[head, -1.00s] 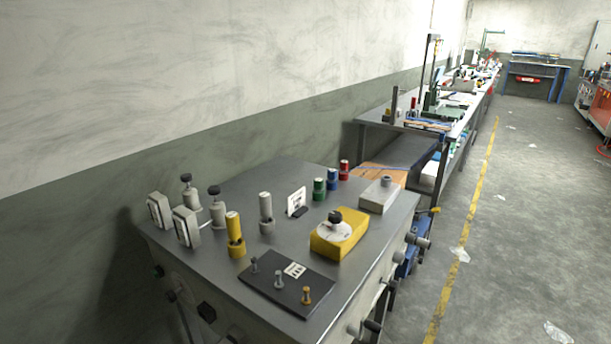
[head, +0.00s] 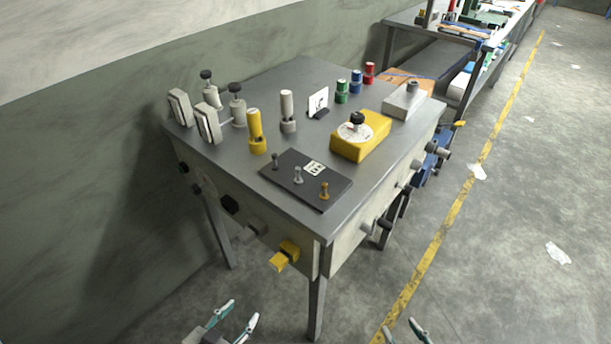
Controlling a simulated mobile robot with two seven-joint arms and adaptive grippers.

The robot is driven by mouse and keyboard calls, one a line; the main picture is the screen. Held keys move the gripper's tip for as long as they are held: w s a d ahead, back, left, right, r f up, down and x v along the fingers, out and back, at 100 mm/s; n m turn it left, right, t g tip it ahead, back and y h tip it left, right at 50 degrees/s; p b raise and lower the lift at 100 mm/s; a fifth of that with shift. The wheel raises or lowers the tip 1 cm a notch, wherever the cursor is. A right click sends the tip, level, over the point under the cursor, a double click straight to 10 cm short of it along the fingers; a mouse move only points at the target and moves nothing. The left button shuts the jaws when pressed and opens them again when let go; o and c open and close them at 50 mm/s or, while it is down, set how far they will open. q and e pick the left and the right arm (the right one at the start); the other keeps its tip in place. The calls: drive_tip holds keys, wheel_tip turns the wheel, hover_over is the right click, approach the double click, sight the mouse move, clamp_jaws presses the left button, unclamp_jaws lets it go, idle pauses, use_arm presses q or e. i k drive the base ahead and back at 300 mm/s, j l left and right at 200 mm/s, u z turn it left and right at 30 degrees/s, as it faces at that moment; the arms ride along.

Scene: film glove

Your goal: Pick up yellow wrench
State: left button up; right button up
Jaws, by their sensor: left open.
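No yellow wrench can be made out for sure. Yellow things in the head view are an upright yellow cylinder (head: 256,132), a yellow box with a white dial and black knob (head: 375,143), and a yellow fitting (head: 285,255) on the front side of the grey table. My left gripper (head: 236,322) is at the bottom edge, open and empty, below the yellow fitting and apart from it. My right gripper (head: 403,334) is at the bottom edge over the floor. Its fingertips are apart with nothing between them, and its lower part is cut off.
The grey table (head: 290,78) carries grey valves, a dark plate (head: 307,190) with small pegs, green, blue and red cylinders, and a grey box (head: 407,106). Knobs stick out from its sides. Floor to the right is mostly open, with a yellow line (head: 455,225).

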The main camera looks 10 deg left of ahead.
sight(253, 113)
drive_tip(key=i+j, duration=0.1)
drive_tip(key=j, duration=0.3)
drive_tip(key=i+j+z, duration=0.1)
drive_tip(key=j, duration=0.3)
drive_tip(key=i+j, duration=0.1)
drive_tip(key=j, duration=0.3)
